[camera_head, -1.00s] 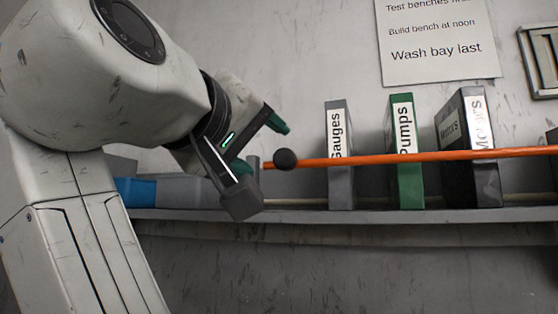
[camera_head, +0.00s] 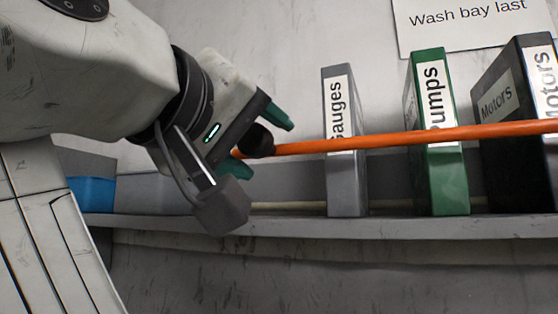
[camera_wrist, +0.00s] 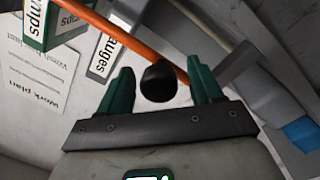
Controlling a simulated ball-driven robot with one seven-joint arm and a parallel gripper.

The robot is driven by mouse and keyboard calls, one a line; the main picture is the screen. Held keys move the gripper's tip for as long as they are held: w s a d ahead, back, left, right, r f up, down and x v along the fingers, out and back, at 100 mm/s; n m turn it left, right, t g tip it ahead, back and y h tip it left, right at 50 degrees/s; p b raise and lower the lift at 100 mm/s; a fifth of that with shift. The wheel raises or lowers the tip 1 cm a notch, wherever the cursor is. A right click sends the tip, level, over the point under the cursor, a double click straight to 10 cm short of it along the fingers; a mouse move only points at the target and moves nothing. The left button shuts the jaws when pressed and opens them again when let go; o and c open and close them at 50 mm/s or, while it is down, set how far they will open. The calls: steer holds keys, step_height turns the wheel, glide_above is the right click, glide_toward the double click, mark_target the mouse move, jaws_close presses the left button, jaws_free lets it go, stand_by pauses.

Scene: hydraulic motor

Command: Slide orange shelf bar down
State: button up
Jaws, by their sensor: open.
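The orange shelf bar (camera_head: 400,138) runs across the front of the binders in the head view, with a black ball-shaped knob (camera_head: 257,140) at its left end. In the wrist view the bar (camera_wrist: 130,38) slants in from the upper left, and the knob (camera_wrist: 158,82) sits between my two green fingertips. My gripper (camera_head: 262,143) is open, one finger above the knob and one below it. In the wrist view my gripper (camera_wrist: 160,85) shows a gap on both sides of the knob. Whether a finger touches it I cannot tell.
A grey Gauges binder (camera_head: 345,185), a green Pumps binder (camera_head: 450,190) and dark Motors binders (camera_head: 512,150) stand on the shelf (camera_head: 300,228) behind the bar. A blue bin (camera_head: 92,194) is at the left. A paper notice (camera_head: 470,25) hangs on the wall.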

jaws_close()
stand_by(0.7)
